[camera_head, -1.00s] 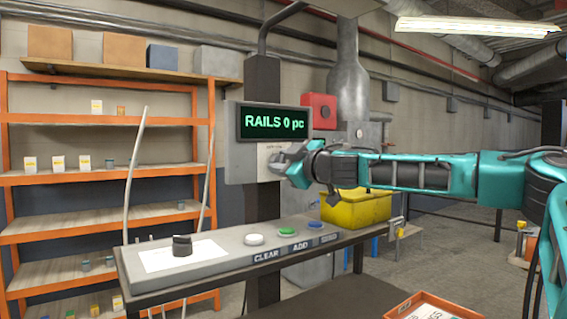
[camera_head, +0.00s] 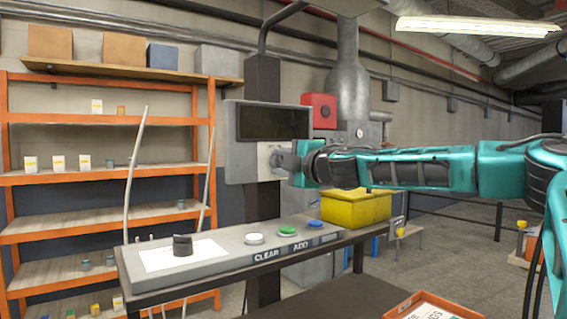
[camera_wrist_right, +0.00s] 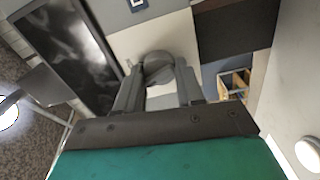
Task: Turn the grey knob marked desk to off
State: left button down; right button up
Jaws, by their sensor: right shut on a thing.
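The grey knob (camera_wrist_right: 158,68) sits on a pale plate (camera_head: 243,160) below the screen on the post. My right gripper (camera_head: 279,159) is shut on it; in the wrist view the knob lies between the two fingertips. The gripper hides much of the knob in the head view, and I cannot read its marking. The screen (camera_head: 272,122) above is dark, with no text. My left gripper is not in view.
A sloped desk panel (camera_head: 215,268) below carries a black knob (camera_head: 182,245) on a white sheet and white (camera_head: 254,238), green (camera_head: 288,231) and blue (camera_head: 314,223) buttons. Orange shelving (camera_head: 100,178) is at left.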

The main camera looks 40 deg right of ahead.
jog(key=shift+n, duration=0.4)
jog(key=o, duration=1)
jog(key=shift+o, duration=0.2)
jog(key=shift+s, duration=0.15)
jog(key=s+a+b, duration=0.1)
jog(key=s+b, duration=0.1)
jog(key=s, duration=1)
jog(key=shift+s+a, duration=0.25)
jog(key=shift+s, duration=0.05)
